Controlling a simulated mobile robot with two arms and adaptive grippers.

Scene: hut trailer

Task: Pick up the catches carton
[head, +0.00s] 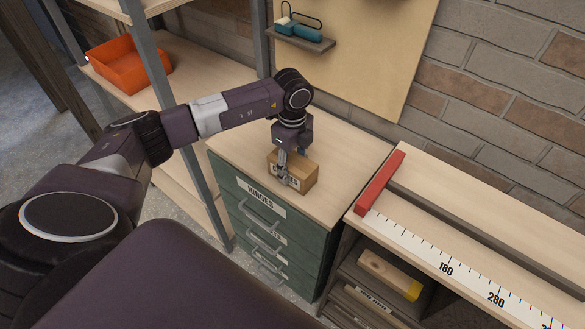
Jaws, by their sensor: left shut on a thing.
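A small brown cardboard carton (306,174) with a white label stands on the wooden top of the green drawer cabinet. The label is partly covered by my fingers and I cannot read it fully. My left gripper (283,177) points down at the carton's front left part and is shut on it. The carton looks upright and at the level of the cabinet top; I cannot tell if it is touching it. My right gripper is not in view.
The green drawer cabinet (248,222) has a drawer labelled HINGES. A bench with a red stop (380,183) and ruler (440,265) stands at the right. A shelf with an orange bin (130,66) is at the left. A small wall shelf (300,38) hangs behind.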

